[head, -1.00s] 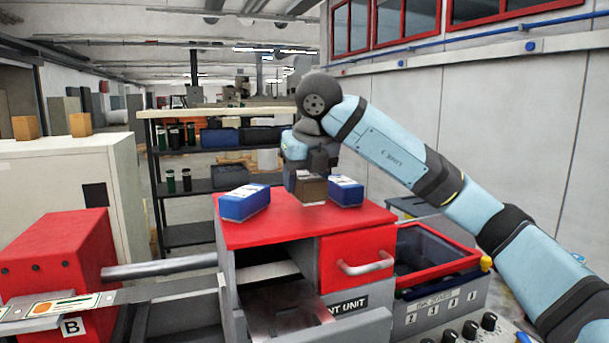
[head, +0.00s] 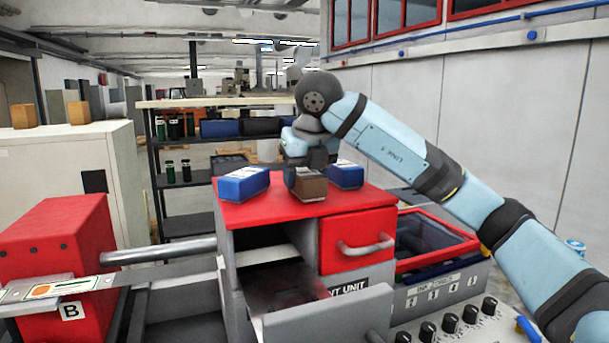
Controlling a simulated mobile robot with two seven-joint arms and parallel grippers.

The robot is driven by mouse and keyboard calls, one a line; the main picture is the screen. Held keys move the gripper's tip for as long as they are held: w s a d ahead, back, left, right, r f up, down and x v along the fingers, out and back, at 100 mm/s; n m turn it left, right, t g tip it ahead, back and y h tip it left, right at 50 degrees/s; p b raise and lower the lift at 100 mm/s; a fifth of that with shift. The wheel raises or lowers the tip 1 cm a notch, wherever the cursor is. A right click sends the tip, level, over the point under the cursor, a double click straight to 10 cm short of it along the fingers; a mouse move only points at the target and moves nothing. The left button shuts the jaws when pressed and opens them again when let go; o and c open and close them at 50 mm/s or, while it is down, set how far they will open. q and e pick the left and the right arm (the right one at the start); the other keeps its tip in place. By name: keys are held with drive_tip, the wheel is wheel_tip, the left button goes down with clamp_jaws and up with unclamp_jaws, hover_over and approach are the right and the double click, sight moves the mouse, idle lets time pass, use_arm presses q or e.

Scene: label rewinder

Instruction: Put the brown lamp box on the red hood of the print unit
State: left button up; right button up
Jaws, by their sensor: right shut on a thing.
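The brown lamp box (head: 310,189) is held upright in my right gripper (head: 308,176), between two blue boxes. My right gripper points down and is shut on the upper part of the brown box. The underside of the box is at or very close to the red hood (head: 280,211) of the print unit; I cannot tell whether it touches. One blue box (head: 243,184) lies on the hood to the left, the other blue box (head: 346,175) close on the right. My left gripper is not in view.
Below the hood, an open grey drawer (head: 325,314) juts out, and a red front with a handle (head: 366,246) is beside it. A red-rimmed bin (head: 437,240) stands at right. Shelving (head: 187,200) is behind. The hood's front strip is clear.

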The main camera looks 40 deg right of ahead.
drive_tip(key=shift+f, duration=0.15)
drive_tip(key=o, duration=1.2)
drive_tip(key=shift+s+r, duration=0.15)
drive_tip(key=shift+r, duration=0.3)
drive_tip(key=p+v, duration=0.1)
drive_tip(key=v, duration=1.2)
drive_tip(key=shift+s+a, duration=0.1)
drive_tip(key=shift+f, duration=0.1)
